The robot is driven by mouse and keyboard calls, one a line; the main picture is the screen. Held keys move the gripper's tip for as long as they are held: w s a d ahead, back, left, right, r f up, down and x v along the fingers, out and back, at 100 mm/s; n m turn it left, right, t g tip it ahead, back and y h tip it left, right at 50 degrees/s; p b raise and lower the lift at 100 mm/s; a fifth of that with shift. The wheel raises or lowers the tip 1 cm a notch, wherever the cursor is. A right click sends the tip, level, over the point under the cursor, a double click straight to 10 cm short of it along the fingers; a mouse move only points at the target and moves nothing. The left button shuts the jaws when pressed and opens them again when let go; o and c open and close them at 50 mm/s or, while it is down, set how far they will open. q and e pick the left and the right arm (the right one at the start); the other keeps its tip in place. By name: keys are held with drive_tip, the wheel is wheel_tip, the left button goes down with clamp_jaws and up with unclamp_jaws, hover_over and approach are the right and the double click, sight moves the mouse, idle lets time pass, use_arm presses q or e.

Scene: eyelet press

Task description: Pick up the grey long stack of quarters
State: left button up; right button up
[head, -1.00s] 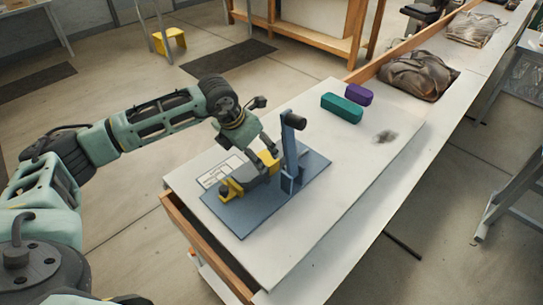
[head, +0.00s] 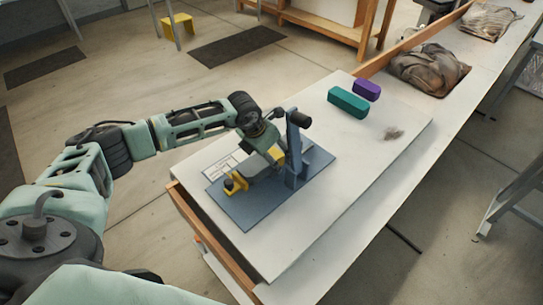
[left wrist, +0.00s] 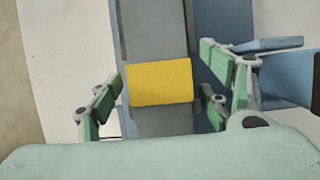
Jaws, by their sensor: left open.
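The grey long stack (head: 261,172) lies on the blue press base (head: 242,213), next to the upright press column (head: 297,150). In the left wrist view the grey stack (left wrist: 153,35) runs up the picture with a yellow band (left wrist: 160,82) across it. My left gripper (head: 270,155) is low over the stack in the head view and hides part of it. In the left wrist view my left gripper (left wrist: 166,88) is open, one finger on each side of the stack at the band. I cannot tell whether the fingers touch it. My right gripper is out of view.
A yellow stop (head: 235,184) stands at the near end of the base. A white printed sheet (head: 222,167) lies beside it. Teal (head: 348,102) and purple (head: 367,89) blocks sit farther back. The table (head: 345,180) is clear to the right of the press.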

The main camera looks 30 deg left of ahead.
use_arm(q)
drive_tip(key=c, duration=1.5)
drive_tip(key=shift+w+r, duration=0.1)
drive_tip(key=shift+r, duration=0.05)
drive_tip(key=shift+c, duration=1.2)
